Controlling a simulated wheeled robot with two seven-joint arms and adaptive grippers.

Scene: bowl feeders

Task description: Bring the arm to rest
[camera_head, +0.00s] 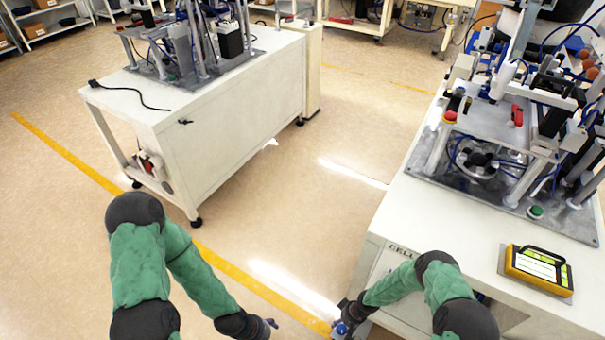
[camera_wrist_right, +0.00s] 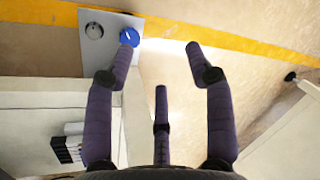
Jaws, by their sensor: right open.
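My right gripper (camera_head: 345,322) is low beside the front left corner of the right-hand white cell table (camera_head: 400,213). In the right wrist view my right gripper (camera_wrist_right: 162,62) has its three dark fingers spread, with nothing between them. One fingertip overlaps the edge of a blue round knob (camera_wrist_right: 129,36) on a grey plate (camera_wrist_right: 112,19); I cannot tell whether they touch. My left gripper (camera_head: 268,324) hangs over the floor near the yellow line, and its fingers are too small to read. Both green arms are bent and reach down.
A yellow device (camera_head: 538,268) lies on the right table, near a machine (camera_head: 490,130) on a metal base. Another white bench (camera_head: 222,110) stands at upper left. The floor (camera_head: 330,120) between them is clear. A yellow line (camera_head: 240,278) crosses it.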

